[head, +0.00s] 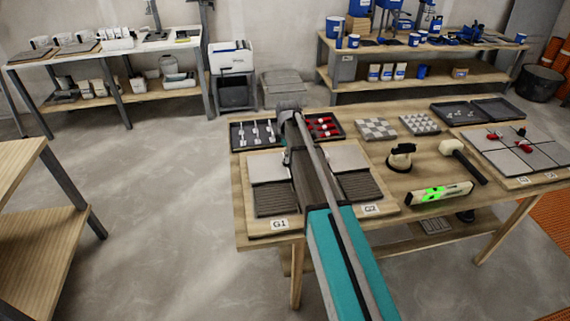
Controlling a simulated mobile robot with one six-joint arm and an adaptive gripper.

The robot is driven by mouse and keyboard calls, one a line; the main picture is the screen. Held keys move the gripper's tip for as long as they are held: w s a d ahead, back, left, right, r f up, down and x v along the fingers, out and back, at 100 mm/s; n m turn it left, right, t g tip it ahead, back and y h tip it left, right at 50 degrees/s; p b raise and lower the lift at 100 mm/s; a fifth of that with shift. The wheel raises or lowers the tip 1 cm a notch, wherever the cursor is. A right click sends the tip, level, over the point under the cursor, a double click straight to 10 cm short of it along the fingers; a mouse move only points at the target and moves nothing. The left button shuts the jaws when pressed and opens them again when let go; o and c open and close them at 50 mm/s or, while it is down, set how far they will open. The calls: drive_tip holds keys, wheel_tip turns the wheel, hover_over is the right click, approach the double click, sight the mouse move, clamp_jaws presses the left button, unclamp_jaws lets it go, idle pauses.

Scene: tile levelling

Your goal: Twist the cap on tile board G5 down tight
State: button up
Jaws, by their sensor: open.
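The tile board at the right (484,168) carries grey tiles with dark joints, red caps (523,146) and a small dark upright piece at its far side. Its front labels are too small to read, so I cannot tell which spot is G5. Another red cap (494,136) sits farther left on that board. My gripper (286,156) is at the end of my arm over the left board, mostly hidden behind my wrist and arm. It is open and well left of the red caps on the right board.
The left board (250,222) bears labels G1 and G2. Trays of white clips (256,134) and red caps (326,127) lie behind it. Between the boards are a suction cup (401,157), a mallet (462,160) and a green-lit level (440,193).

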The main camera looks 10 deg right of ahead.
drive_tip(key=shift+f+b, duration=0.85)
drive_tip(key=shift+f, duration=0.25)
